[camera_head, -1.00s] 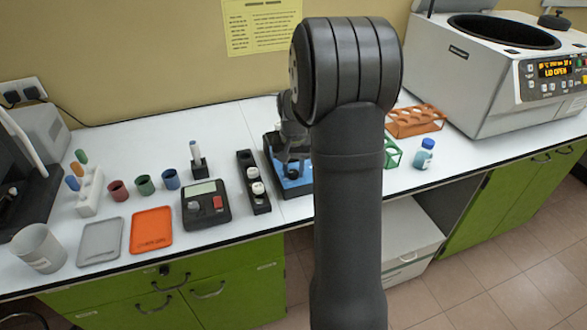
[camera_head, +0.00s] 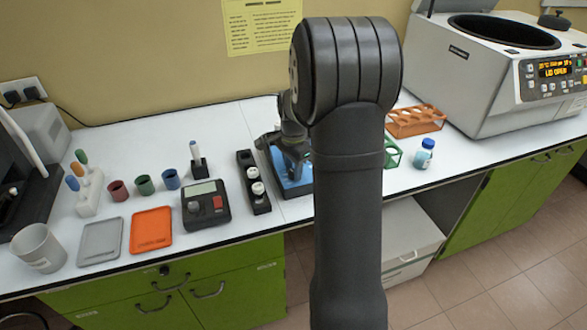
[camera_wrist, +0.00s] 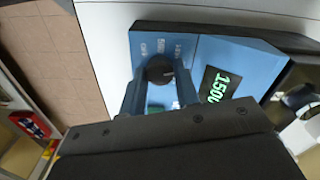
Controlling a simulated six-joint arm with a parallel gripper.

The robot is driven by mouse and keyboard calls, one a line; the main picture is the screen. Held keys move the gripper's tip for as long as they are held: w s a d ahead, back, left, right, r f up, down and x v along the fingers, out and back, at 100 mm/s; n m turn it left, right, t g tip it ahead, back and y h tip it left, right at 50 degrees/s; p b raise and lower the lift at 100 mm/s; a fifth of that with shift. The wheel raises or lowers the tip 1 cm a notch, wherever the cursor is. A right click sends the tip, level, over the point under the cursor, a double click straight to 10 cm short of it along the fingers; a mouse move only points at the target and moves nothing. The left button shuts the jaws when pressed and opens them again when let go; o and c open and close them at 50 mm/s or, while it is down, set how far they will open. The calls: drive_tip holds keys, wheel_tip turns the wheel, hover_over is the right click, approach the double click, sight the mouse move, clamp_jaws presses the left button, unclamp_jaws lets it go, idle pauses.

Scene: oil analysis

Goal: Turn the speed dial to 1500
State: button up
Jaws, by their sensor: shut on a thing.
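The speed dial (camera_wrist: 160,69) is a dark round knob on a blue device (camera_wrist: 232,62), with white marks printed around it. My gripper (camera_wrist: 160,84) has one finger on each side of the dial and is shut on it. The device's display (camera_wrist: 218,87) shows green digits that look like 1500, with the last digit partly cut off by the gripper body. In the head view the blue device (camera_head: 291,186) stands on the bench, partly hidden by my arm; the dial cannot be made out there.
A black holder (camera_head: 247,166) with white-capped items stands just left of the device. A green rack (camera_head: 392,155), a blue-capped bottle (camera_head: 425,154) and an orange rack (camera_head: 416,122) stand to the right. The centrifuge (camera_head: 490,75) is at the far right.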

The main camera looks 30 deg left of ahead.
drive_tip(key=shift+m, duration=1.5)
drive_tip(key=o, duration=1)
drive_tip(key=shift+r, duration=0.1)
wheel_tip(320, 180, up, 17)
drive_tip(key=shift+r, duration=0.15)
wheel_tip(320, 180, down, 18)
drive_tip(key=shift+r, duration=0.25)
